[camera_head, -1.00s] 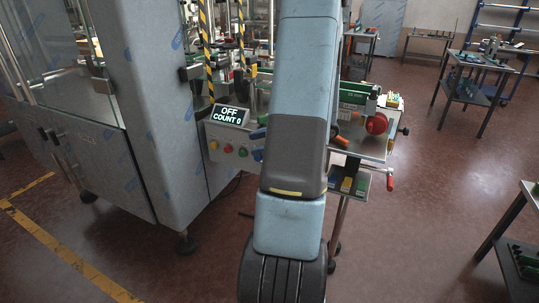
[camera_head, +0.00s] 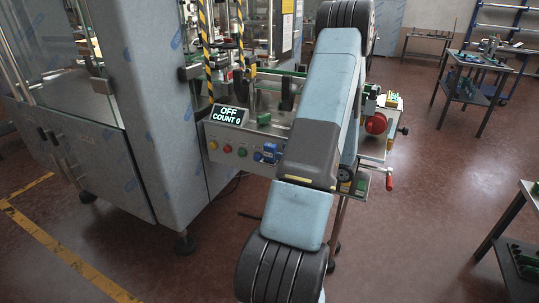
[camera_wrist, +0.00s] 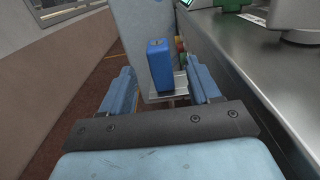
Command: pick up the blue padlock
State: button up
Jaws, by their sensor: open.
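The blue padlock shows in the wrist view as an upright blue block (camera_wrist: 160,68) with a small dark mark near its top. It is in front of a small metal plate (camera_wrist: 181,86), seen between my fingers. My gripper (camera_wrist: 161,82) is open, with one blue finger on each side of the block and a gap on both sides. I cannot tell how far beyond the fingertips it is. In the head view, blue shapes (camera_head: 268,152) show at the right of the button panel; I cannot tell padlock from finger there.
The machine's button panel (camera_head: 226,146) has a display reading OFF, COUNT 0. In the wrist view, a steel worktop (camera_wrist: 245,70) runs close along the right. A red handwheel (camera_head: 376,123) and a red-handled lever (camera_head: 389,180) are right of my arm.

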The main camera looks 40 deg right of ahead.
aim_at(265, 146)
jog(key=shift+x, duration=4.3)
jog(key=shift+r, duration=0.2)
jog(key=c, duration=1.1)
jog(key=shift+r, duration=0.1)
jog(key=shift+c, duration=0.2)
